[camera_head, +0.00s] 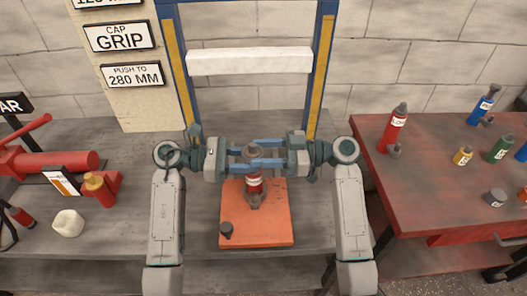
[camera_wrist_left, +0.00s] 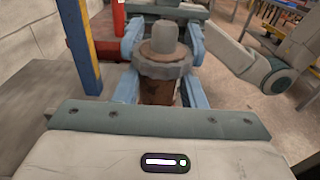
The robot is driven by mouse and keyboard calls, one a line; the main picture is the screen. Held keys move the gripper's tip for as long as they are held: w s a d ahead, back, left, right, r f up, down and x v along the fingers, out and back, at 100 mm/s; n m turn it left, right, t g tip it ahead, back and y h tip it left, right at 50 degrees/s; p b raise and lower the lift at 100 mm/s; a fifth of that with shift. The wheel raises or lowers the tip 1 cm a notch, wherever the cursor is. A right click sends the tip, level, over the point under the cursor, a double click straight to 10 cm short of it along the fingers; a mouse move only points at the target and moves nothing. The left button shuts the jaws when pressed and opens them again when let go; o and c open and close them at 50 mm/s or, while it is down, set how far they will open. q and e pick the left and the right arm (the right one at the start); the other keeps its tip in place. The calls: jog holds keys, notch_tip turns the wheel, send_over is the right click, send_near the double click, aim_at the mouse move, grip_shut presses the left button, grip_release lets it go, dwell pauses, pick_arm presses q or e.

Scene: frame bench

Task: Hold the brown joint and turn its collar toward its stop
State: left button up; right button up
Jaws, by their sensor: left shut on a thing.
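The brown joint (camera_head: 254,183) stands upright over an orange mat (camera_head: 236,207) at the middle of the bench, with a pale label band on its body. In the left wrist view its brown body (camera_wrist_left: 157,90) shows below a grey notched collar (camera_wrist_left: 162,68) and a rounded grey top. My left gripper (camera_head: 248,166) comes in from the left and is shut on the joint, its blue fingers on either side in the left wrist view (camera_wrist_left: 163,75). My right gripper (camera_head: 268,143) comes in from the right at collar height. Overlapping fingers hide whether it grips the collar.
A small dark grey cap (camera_head: 226,229) lies on the mat's front left. A blue and yellow frame with a white bar (camera_head: 250,60) stands behind. Red equipment (camera_head: 55,163) is on the left bench. A red table (camera_head: 430,180) with several bottles is at right.

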jog(key=shift+w+n+g, duration=0.15)
jog(key=shift+n+g, duration=0.25)
jog(key=shift+g, duration=0.3)
jog(key=shift+c, duration=0.3)
jog(key=shift+w+n+g, duration=0.2)
jog(key=shift+n+g, duration=0.9)
jog(key=shift+g, duration=0.6)
jog(key=o, duration=1)
jog(key=v, duration=1.2)
jog(key=shift+r, duration=0.2)
